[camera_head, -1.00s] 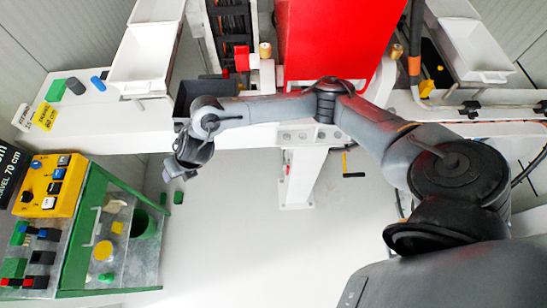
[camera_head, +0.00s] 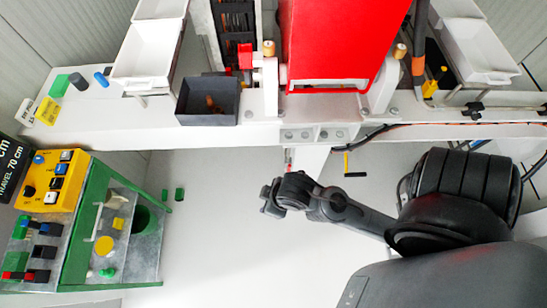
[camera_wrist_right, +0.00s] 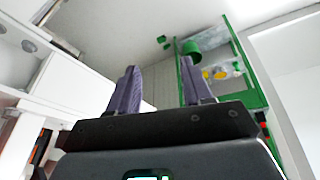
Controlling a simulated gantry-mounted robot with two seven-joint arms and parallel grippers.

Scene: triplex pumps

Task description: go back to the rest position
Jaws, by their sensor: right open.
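My right arm comes in from the right in the head view and is folded back over the floor. Its gripper (camera_head: 270,203) hangs at the middle of the picture, in front of the white bench (camera_head: 100,130). In the right wrist view the two grey fingers of this gripper (camera_wrist_right: 161,75) are spread apart, with nothing between them. My left gripper is not in view.
A green-framed cart (camera_head: 75,235) with a yellow switch box (camera_head: 48,198) stands at left. Small green blocks (camera_head: 179,194) lie on the floor. The floor between is clear.

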